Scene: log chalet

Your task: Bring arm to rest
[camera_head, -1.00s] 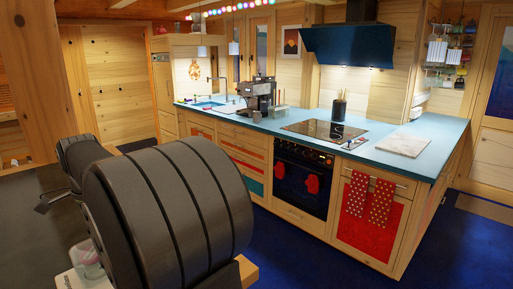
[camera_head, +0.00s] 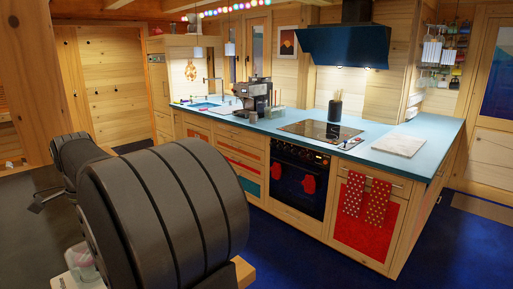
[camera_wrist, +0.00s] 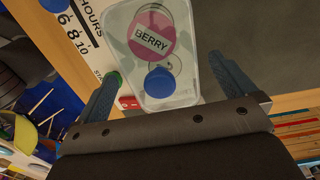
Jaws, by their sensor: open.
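My gripper (camera_wrist: 164,68) is open in the wrist view, with one dark blue finger on each side. A clear container (camera_wrist: 187,80) with a pink round label reading BERRY lies in view between and beyond the fingers. In the head view my dark arm fills the lower left. A clear container (camera_head: 80,262) is partly hidden there behind the arm, on the near surface.
A white board marked HOURS (camera_wrist: 85,30) lies beside the container. A dark surface (camera_head: 25,240) spreads at the left. Across the blue floor (camera_head: 300,262) stands a kitchen counter (camera_head: 440,130) with a coffee machine (camera_head: 257,97), hob and oven. The floor between is clear.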

